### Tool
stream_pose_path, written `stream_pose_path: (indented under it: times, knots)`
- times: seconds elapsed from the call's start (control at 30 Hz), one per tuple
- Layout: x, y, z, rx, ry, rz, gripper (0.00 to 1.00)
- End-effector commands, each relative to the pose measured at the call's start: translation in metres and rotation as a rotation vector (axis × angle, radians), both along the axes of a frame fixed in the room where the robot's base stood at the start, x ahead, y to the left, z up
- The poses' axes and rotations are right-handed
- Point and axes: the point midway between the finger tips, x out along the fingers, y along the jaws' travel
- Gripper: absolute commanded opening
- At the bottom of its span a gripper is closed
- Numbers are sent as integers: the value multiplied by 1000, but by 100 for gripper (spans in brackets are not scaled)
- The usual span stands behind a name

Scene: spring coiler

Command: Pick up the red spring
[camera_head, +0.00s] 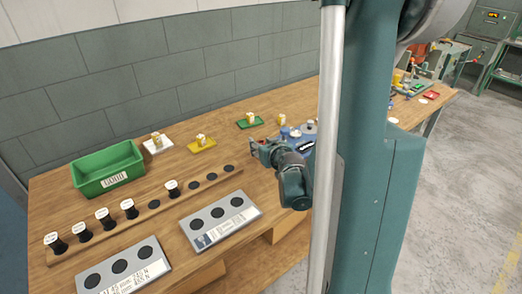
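I cannot pick out a red spring for certain. Several dark pieces with white tops, perhaps springs, stand in a row on the wooden rack (148,213) at the left; none looks red. My gripper (257,148) is over the middle of the bench, to the right of the rack. Its fingers are small and seen at an angle, so I cannot tell whether they are open or hold anything. My column and arm hide part of the bench to the right.
A green labelled bin (108,172) stands behind the rack. White (157,147), yellow (202,145) and green (249,122) trays with small yellowish pieces line the back near the wall. Two grey plates with dark round spots (220,219) lie in front. Bare wood surrounds my gripper's left side.

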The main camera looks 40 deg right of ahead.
Motion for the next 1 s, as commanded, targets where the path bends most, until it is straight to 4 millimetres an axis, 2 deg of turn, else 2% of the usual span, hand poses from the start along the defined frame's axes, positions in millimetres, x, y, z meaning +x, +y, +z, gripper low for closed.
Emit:
stream_pose_path:
  times: [0.53, 0.77, 1.0]
  knots:
    - [0, 0, 0, 0, 0, 0, 38]
    - [0, 0, 0, 0, 0, 0, 8]
    - [0, 0, 0, 0, 0, 0, 8]
